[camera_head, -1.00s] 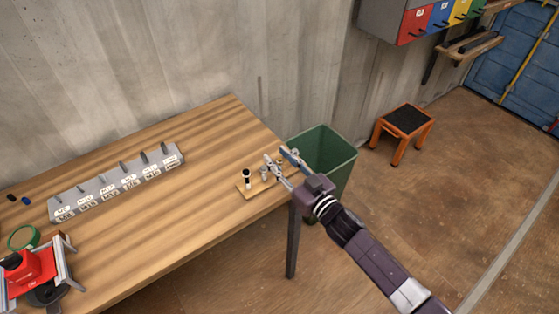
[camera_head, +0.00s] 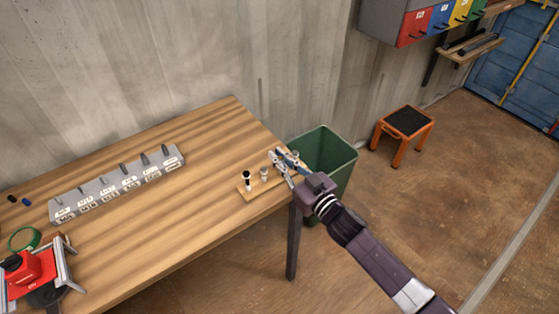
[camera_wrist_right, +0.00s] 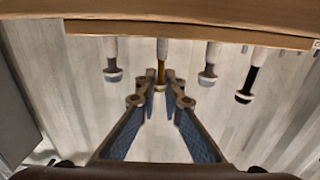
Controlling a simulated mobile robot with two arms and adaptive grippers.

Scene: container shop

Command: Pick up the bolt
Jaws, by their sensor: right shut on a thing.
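Several bolts stand on a small wooden board (camera_head: 248,194) at the table's right end. In the head view a black-shanked bolt (camera_head: 247,181) and a grey bolt (camera_head: 264,173) show left of my right gripper (camera_head: 277,158). In the right wrist view, my right gripper (camera_wrist_right: 161,88) is shut on a brass-coloured bolt (camera_wrist_right: 161,68), with its fingertips on either side near the head. The bolt's other end is still at the board. A grey bolt stands on each side of it, and the black-shanked bolt (camera_wrist_right: 249,80) is farther right. My left gripper is not in view.
The wooden table (camera_head: 190,215) carries a grey labelled holder (camera_head: 118,182) and a red tool (camera_head: 30,270) at the left. A green bin (camera_head: 335,160) stands just beyond the table's right end. An orange stool (camera_head: 403,125) is farther back. The table's middle is clear.

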